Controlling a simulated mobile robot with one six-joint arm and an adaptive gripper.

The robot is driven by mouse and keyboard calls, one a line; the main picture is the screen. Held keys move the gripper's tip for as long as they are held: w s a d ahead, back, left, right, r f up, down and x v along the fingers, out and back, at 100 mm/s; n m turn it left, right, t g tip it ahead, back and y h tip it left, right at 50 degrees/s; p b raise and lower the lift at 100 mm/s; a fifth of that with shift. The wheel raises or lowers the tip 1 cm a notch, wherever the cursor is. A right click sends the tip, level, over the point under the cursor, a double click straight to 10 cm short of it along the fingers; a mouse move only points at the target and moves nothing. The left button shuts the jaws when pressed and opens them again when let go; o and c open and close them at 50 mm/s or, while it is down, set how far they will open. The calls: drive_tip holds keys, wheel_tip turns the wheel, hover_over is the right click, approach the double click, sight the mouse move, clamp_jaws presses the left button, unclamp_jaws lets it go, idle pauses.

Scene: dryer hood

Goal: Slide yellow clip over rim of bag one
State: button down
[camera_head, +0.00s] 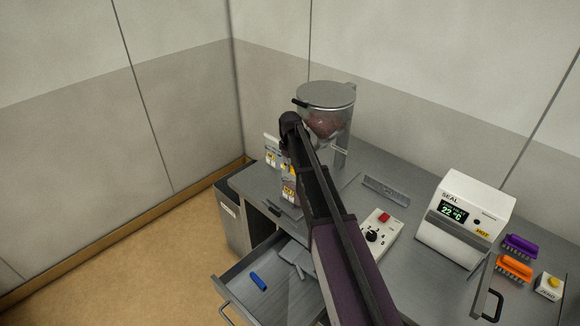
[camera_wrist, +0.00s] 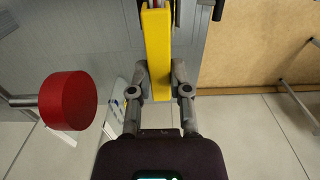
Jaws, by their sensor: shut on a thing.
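The yellow clip (camera_wrist: 156,55) is a long bar between the fingers of my gripper (camera_wrist: 159,80) in the wrist view. My gripper is shut on it, and the clip extends upward in that picture. In the head view my arm's end is above the table's far left corner, and the fingers are mostly hidden. Two pale bags with yellow labels stand there, one at the back (camera_head: 271,157) and one in front (camera_head: 289,193), partly behind my arm. I cannot tell which is bag one, or whether the clip touches a rim.
A hopper with a grey lid (camera_head: 326,95) stands behind my arm. An open drawer (camera_head: 232,289) holds a blue clip (camera_head: 258,282). A switch box (camera_head: 378,236), a sealer (camera_head: 460,215) and two brushes are to the right. A red round knob (camera_wrist: 68,101) is left of my gripper.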

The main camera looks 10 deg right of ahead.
drive_tip(key=shift+f, duration=0.25)
idle(0.3)
drive_tip(key=c, duration=0.5)
unclamp_jaws()
drive_tip(key=shift+r, duration=0.15)
wheel_tip(320, 180, up, 2)
drive_tip(key=shift+r+p, duration=0.2)
drive_tip(key=shift+p, duration=1.05)
drive_tip(key=s+a+r+p, duration=0.1)
drive_tip(key=s+a, duration=0.4)
drive_tip(key=a, duration=0.2)
drive_tip(key=shift+a+r, duration=0.15)
drive_tip(key=shift+r, duration=0.05)
drive_tip(key=shift+s, duration=0.1)
